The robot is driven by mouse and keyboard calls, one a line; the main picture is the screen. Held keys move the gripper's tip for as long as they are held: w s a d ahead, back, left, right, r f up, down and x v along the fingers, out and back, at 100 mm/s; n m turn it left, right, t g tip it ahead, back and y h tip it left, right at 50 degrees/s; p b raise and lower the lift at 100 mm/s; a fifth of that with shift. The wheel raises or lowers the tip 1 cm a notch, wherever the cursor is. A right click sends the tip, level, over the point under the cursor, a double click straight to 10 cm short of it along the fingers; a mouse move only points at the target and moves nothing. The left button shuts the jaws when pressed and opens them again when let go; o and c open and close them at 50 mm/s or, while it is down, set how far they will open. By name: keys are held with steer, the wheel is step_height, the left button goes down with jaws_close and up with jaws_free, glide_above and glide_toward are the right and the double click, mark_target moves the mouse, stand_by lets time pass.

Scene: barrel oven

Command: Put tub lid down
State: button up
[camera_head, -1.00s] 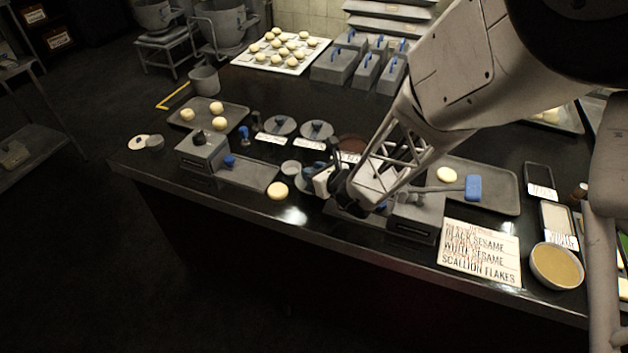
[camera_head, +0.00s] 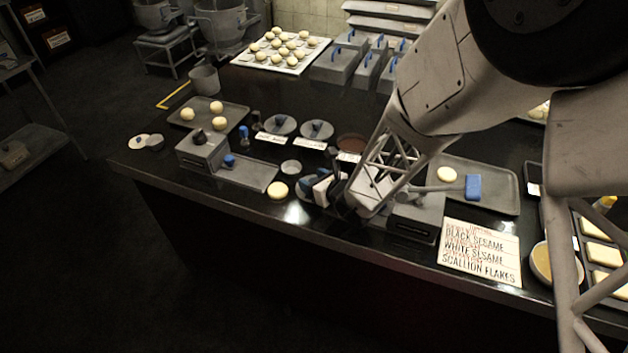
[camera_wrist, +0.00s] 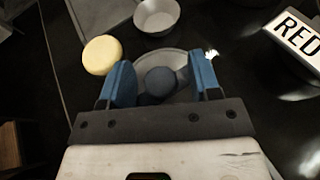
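The round grey tub lid (camera_wrist: 160,59) with its dark blue knob (camera_wrist: 159,83) lies between my gripper's fingers in the wrist view. My gripper (camera_wrist: 160,72) has its two blue fingers apart, one on each side of the knob, with small gaps showing. In the head view my gripper (camera_head: 313,186) is low over the black counter, near its front edge, and mostly hides the lid. The lid seems to rest on the counter; its underside is hidden. A tub with brown filling (camera_head: 352,142) stands uncovered behind my gripper.
A small grey bowl (camera_head: 290,167) and a pale dough round (camera_head: 277,190) are close on the left. Two lidded tubs (camera_head: 280,124) (camera_head: 316,130) stand behind. A grey press (camera_head: 416,216) is close on the right, and a topping card (camera_head: 478,252) lies beyond.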

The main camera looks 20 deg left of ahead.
steer(key=shift+r, duration=0.2)
steer(key=shift+v, duration=6)
steer(key=shift+d+r+n, duration=0.1)
steer(key=shift+r+n, duration=0.2)
steer(key=shift+r, duration=0.15)
steer(key=s+d+r+n+g+h, duration=0.1)
steer(key=s+d+r+n+g, duration=0.25)
steer(key=r+n, duration=0.25)
steer(key=s+d+r+n+g, duration=0.2)
steer(key=s+d+r+n, duration=0.2)
steer(key=d+r+n, duration=0.15)
steer(key=s+d+r+n+h, duration=0.3)
steer(key=s+d+h, duration=0.1)
steer(key=d, duration=0.4)
steer(key=s+d+r+n+t+h, duration=0.1)
steer(key=s+d+r+n+h, duration=0.2)
steer(key=d, duration=0.5)
steer(key=s+d+r+n+h, duration=0.4)
steer(key=s+d+n, duration=0.1)
steer(key=d, duration=0.3)
steer(key=shift+h, duration=0.3)
